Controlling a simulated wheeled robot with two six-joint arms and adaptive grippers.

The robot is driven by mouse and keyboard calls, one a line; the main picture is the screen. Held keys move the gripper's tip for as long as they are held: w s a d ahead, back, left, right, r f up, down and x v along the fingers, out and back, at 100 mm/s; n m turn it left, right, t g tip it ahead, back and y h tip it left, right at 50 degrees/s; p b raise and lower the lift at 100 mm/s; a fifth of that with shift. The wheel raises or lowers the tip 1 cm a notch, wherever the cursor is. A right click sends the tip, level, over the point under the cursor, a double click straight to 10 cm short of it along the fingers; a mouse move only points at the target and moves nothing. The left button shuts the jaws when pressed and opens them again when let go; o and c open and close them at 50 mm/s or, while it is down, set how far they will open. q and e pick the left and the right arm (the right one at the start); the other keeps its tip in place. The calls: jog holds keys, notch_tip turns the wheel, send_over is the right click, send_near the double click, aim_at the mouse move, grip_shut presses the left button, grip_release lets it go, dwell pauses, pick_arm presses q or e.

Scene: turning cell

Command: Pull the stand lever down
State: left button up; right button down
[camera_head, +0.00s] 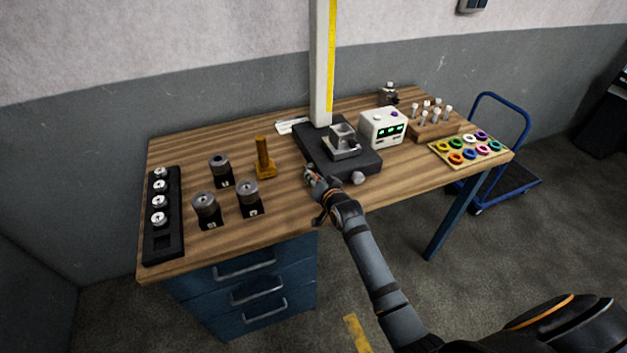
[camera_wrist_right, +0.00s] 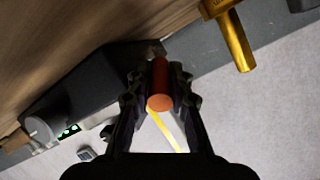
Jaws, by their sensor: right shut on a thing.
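The stand has a black base (camera_head: 367,166) on the wooden table and a tall pale column (camera_head: 319,60) with a yellow stripe. My right gripper (camera_head: 314,182) is at the front left corner of the base. In the right wrist view my right gripper (camera_wrist_right: 160,78) is shut on the red lever knob (camera_wrist_right: 159,88), with one finger on each side of it. The lever's shaft is hidden behind the knob and fingers. In the head view the gripper covers most of the knob. My left gripper is not in view.
A small grey vise (camera_head: 343,146) sits on the base. A brass post (camera_head: 264,158) stands just left of the gripper, and it also shows in the wrist view (camera_wrist_right: 236,40). Several dark cylinders stand farther left. A white display box (camera_head: 382,127) is right of the column.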

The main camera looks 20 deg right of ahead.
jog(key=shift+s+f, duration=0.1)
jog(key=shift+f, duration=0.2)
jog(key=c, duration=1.3)
grip_release()
jog(key=shift+o, duration=0.5)
jog(key=shift+a+r, duration=0.1)
jog(key=shift+t, duration=0.3)
jog(key=v, duration=0.7)
jog(key=shift+s+r, duration=0.1)
jog(key=shift+s, duration=0.3)
